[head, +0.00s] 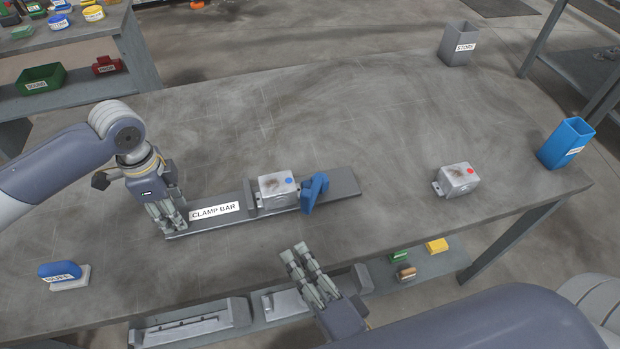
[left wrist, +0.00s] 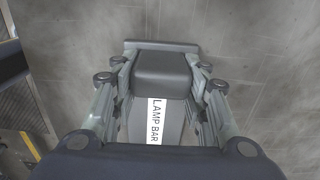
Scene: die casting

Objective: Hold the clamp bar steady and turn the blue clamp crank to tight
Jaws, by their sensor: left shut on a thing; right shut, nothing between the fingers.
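The clamp bar (head: 240,218) is a dark grey bar on the table with a "CLAMP BAR" label. My left gripper (head: 173,222) is shut on its left end; the left wrist view shows the bar (left wrist: 172,112) between the fingers (left wrist: 153,85). A grey metal casting (head: 278,186) with a blue dot sits on the bar, beside an upright block. The blue clamp crank (head: 313,192) stands right of the casting, its handle raised at a tilt; I cannot tell how tight it is. My right gripper (head: 305,262) is shut and empty, in front of the crank near the table's front edge.
A second casting (head: 457,180) with a red dot stands at right. A blue bin (head: 567,143) and a grey "STORE" bin (head: 457,44) are at the table's right and back edges. A blue labelled object (head: 62,274) on a pale base is front left. The table's back middle is clear.

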